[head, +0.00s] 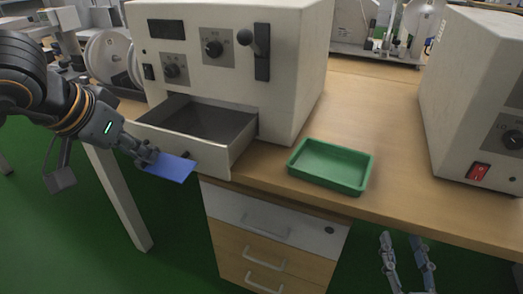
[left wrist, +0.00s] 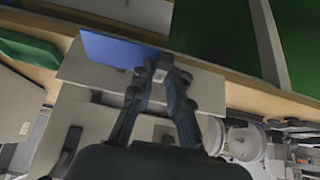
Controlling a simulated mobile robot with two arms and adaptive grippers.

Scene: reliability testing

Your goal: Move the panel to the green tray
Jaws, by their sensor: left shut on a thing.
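The blue panel (head: 172,168) is a thin flat plate held in front of the open drawer of the left machine. My left gripper (head: 148,158) is shut on its edge. In the left wrist view the panel (left wrist: 112,47) sticks out to the left from the closed fingertips (left wrist: 160,72). The green tray (head: 330,167) is on the bench, right of the drawer, and looks empty. It shows partly in the left wrist view (left wrist: 32,46). My right gripper (head: 404,240) is low at the bottom right, below the bench edge, with its fingers apart and nothing between them.
The machine's open drawer (head: 243,140) juts out just behind the panel, and its visible inside is empty. A second machine (head: 470,100) stands right of the tray. A drawer cabinet (head: 268,228) is under the bench. Bare bench top lies behind the tray.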

